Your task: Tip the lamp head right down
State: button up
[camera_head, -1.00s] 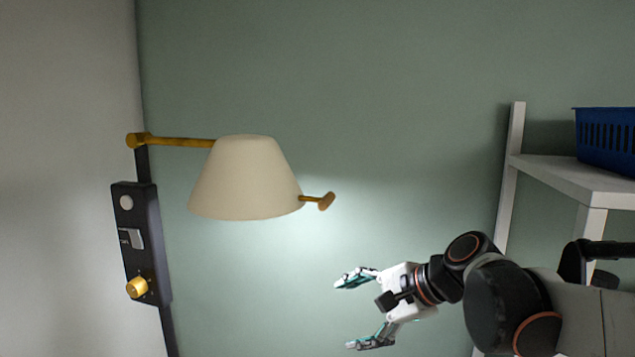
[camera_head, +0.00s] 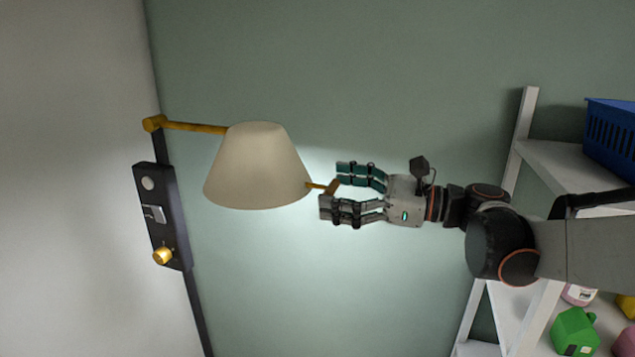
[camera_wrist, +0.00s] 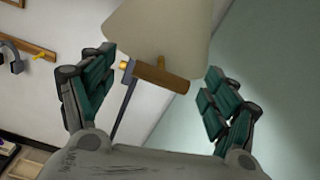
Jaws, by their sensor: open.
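The lamp head is a cream cone-shaped shade (camera_head: 258,168) on a brass arm (camera_head: 195,127) from the wall, its wide end facing down. A short brass handle (camera_head: 333,187) sticks out from the shade's right side and ends in a crossbar. In the head view my gripper (camera_head: 338,190) is to the right of the shade, with its fingertips at the handle's end. In the wrist view the handle's crossbar (camera_wrist: 160,78) lies between the two spread fingers, and I see no finger closed on it. The shade (camera_wrist: 157,32) fills the top of that view.
A black wall panel (camera_head: 160,190) with a brass knob (camera_head: 163,256) is at the left. A white shelf (camera_head: 575,172) with a blue basket (camera_head: 612,140) stands at the right. A green container (camera_head: 575,335) sits lower there. The wall below the shade is clear.

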aim_at(320, 188)
jog(key=shift+p+x, duration=0.3)
jog(key=shift+x, duration=1.5)
jog(key=c, duration=1.7)
jog(key=shift+c, duration=0.4)
